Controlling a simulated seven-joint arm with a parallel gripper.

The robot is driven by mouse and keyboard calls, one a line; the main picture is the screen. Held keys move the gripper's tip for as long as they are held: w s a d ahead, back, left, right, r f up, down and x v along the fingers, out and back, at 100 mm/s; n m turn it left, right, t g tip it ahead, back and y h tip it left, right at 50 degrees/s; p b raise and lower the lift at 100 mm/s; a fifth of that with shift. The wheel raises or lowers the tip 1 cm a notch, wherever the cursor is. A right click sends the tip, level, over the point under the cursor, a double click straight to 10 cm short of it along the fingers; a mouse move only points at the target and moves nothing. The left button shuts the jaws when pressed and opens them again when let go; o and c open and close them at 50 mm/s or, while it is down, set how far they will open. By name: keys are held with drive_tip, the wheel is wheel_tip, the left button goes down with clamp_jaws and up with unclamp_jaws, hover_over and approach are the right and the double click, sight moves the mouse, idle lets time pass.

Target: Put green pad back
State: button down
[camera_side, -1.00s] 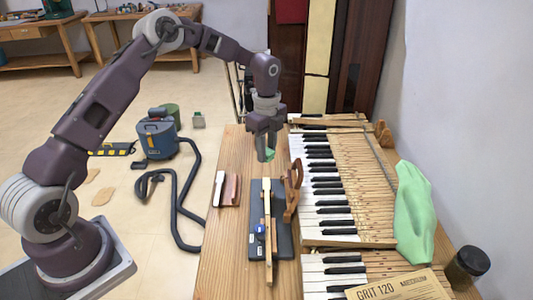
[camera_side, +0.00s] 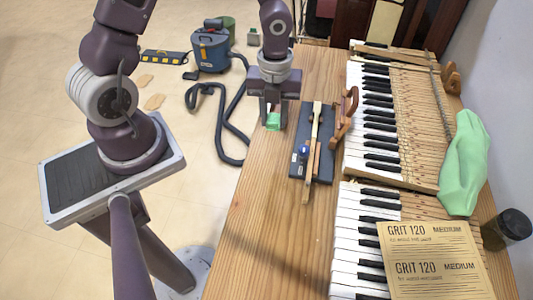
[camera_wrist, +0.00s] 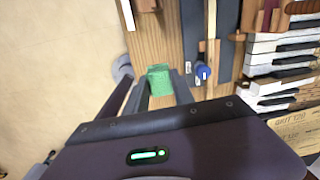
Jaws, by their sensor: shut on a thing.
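The green pad (camera_side: 273,121) is a small green block between the fingertips of my gripper (camera_side: 272,112). My gripper points down and is shut on it. In the wrist view the pad (camera_wrist: 160,80) sits between the two grey fingers, over the wooden bench (camera_wrist: 167,40) near its left edge. In the side view the pad is left of the dark board (camera_side: 317,145). I cannot tell whether its underside touches the bench. The fingers hide part of its sides.
A piano key with a blue item (camera_side: 304,152) lies on the dark board. A wooden tool (camera_side: 344,115) stands beside it. Keyboards (camera_side: 380,120), a green cloth (camera_side: 464,165), sandpaper (camera_side: 430,258) and a dark jar (camera_side: 508,228) are to the right. The bench's front left is clear.

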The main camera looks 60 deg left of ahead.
sight(265, 157)
drive_tip(key=shift+m, duration=0.4)
drive_tip(key=s+f, duration=0.1)
drive_tip(key=f, duration=0.2)
drive_tip(key=s+f, duration=0.1)
drive_tip(key=f, duration=0.2)
drive_tip(key=s+f, duration=0.1)
drive_tip(key=f, duration=0.3)
drive_tip(key=shift+d, duration=0.25)
drive_tip(key=c, duration=1.1)
unclamp_jaws()
drive_tip(key=shift+w, duration=0.1)
